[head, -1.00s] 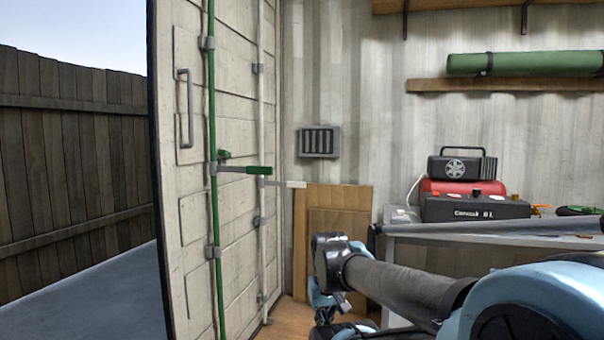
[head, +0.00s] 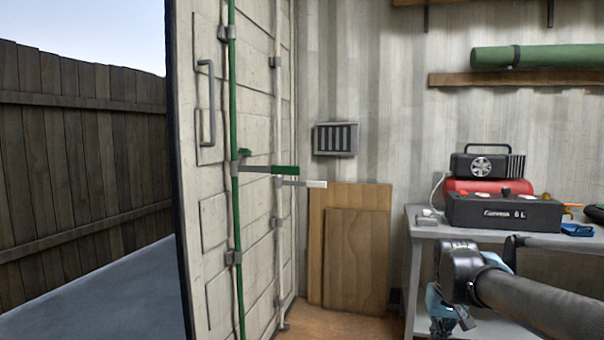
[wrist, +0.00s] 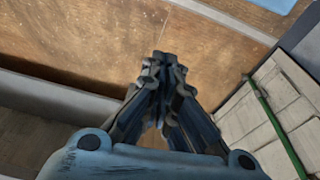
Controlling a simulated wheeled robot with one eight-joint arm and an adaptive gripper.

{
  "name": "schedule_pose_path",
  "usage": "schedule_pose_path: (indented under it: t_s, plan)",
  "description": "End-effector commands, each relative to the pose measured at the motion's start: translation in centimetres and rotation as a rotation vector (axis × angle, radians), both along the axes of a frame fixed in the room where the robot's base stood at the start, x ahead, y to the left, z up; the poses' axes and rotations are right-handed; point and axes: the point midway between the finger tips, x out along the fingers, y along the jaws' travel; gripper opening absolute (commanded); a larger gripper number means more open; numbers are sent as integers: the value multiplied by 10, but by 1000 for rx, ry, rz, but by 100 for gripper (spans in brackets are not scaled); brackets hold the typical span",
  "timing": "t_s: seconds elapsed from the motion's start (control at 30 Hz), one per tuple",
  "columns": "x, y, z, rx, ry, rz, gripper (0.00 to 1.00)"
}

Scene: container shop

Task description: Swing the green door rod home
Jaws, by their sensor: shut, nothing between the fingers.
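The green door rod (head: 234,110) runs upright along the pale container door (head: 212,215), held by grey brackets. Its handle (head: 284,170), grey with a green grip, sticks out level to the right. A small green catch (head: 244,153) sits just above the handle's left end. The rod also shows at the right of the wrist view (wrist: 275,125). My gripper (wrist: 164,60) is shut and empty in the wrist view, pointing over the wooden floor. In the head view my arm is at the lower right, well apart from the rod; the fingertips are not clear there.
A second, white rod (head: 277,120) with a white-tipped handle (head: 316,184) stands right of the green one. Wooden boards (head: 356,255) lean on the wall. A grey bench (head: 415,225) with a black-and-red machine (head: 505,211) stands at right. Floor between is clear.

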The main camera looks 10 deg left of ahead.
Motion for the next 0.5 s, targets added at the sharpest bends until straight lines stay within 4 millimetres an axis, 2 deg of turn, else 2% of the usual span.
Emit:
schedule_pose_path:
  t_s: [0.2,0.3,0.37,0.43,0.5]
  plan:
    - [0,0,0,0,0,1,0]
    - [-6,1,10,-10,-12,30,0]
    - [0,2,18,-26,-13,74,0]
    - [11,-5,33,-56,-12,155,0]
    - [26,-2,53,-97,-15,268,0]
